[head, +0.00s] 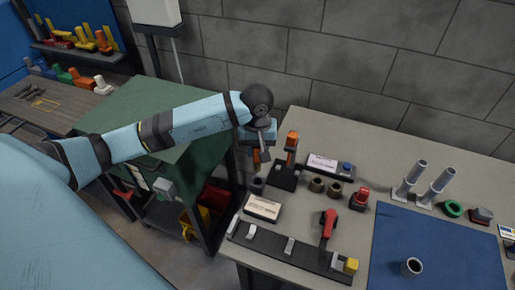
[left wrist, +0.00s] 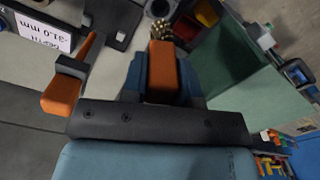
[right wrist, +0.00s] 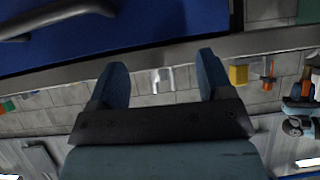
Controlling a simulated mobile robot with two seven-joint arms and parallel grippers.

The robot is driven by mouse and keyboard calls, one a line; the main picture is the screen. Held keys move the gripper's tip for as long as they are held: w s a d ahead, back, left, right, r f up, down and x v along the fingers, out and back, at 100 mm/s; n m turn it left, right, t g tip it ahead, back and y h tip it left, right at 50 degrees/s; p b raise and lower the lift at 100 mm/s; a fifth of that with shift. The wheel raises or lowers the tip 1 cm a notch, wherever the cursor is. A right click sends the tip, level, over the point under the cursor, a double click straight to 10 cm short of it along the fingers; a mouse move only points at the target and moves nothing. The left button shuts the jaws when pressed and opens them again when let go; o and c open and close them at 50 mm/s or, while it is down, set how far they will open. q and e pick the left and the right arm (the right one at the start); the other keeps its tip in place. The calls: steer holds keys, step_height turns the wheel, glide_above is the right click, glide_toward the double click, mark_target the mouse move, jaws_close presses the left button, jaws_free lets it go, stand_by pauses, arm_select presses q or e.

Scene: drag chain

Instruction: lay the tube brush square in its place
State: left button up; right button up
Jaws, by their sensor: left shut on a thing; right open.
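My left gripper (head: 262,140) is above the gap by the left end of the workbench. It is shut on the tube brush, whose orange handle (left wrist: 165,70) stands between the fingers in the left wrist view. Brassy bristles (left wrist: 158,35) show beyond the handle. In the head view only a bit of orange (head: 257,158) shows under the gripper, and the brush's tilt cannot be told. I cannot tell which spot is the brush's place. My right gripper (right wrist: 160,85) is open and empty in its own wrist view and outside the head view.
An upright orange-handled tool on a black base (head: 285,177) stands close right of the left gripper. A labelled display box (head: 322,163), dark cups, a white-labelled box (head: 262,207) and a black rail (head: 290,252) crowd the bench's left part. A blue mat (head: 435,245) lies right.

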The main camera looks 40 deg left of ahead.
mark_target(258, 170)
arm_select(q)
steer(key=shift+f+b, duration=0.1)
steer(key=shift+b, duration=0.5)
step_height(258, 170, down, 3)
steer(key=b, duration=0.3)
steer(key=shift+f, duration=0.1)
steer(key=shift+f+b, duration=0.85)
steer(key=shift+f, duration=0.05)
steer(key=shift+b, duration=0.55)
steer(key=shift+f+b, duration=2.1)
steer(key=shift+b, duration=0.15)
stand_by(0.6)
